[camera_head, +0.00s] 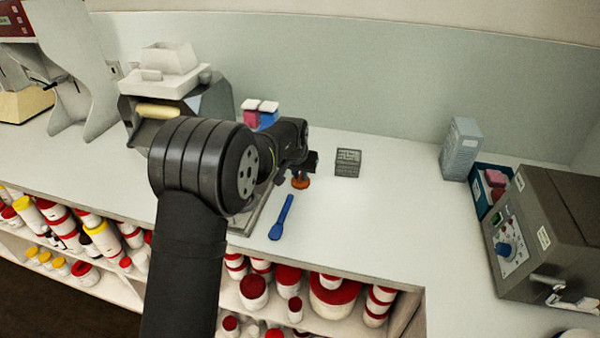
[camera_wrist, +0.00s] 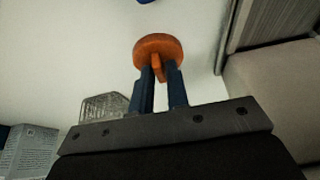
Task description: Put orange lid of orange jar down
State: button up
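The orange lid (camera_head: 300,183) is a round disc with an upright tab, low over the white counter or touching it; I cannot tell which. In the wrist view the lid (camera_wrist: 158,47) is at the fingertips, with its tab between the two dark blue fingers. My gripper (camera_wrist: 159,72) appears shut on this tab. In the head view my gripper (camera_head: 302,172) points down from above, and the arm partly hides the area behind it. I cannot make out the orange jar in either view.
A blue spoon (camera_head: 282,218) lies in front of the lid. A grey wire-like box (camera_head: 348,162) stands to its right. A balance-like machine (camera_head: 170,90) is at left. A pale carton (camera_head: 461,148) and grey device (camera_head: 550,230) stand at right. The counter between is clear.

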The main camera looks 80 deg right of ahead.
aim_at(300, 176)
jog(key=shift+o, duration=1.2)
jog(key=shift+r, duration=0.1)
jog(key=shift+r, duration=0.2)
jog(key=v, duration=1.2)
jog(key=shift+f, duration=0.2)
jog(key=x, duration=1.2)
jog(key=shift+f, duration=0.2)
notch_tip(300, 176, up, 3)
jog(key=shift+r, duration=0.65)
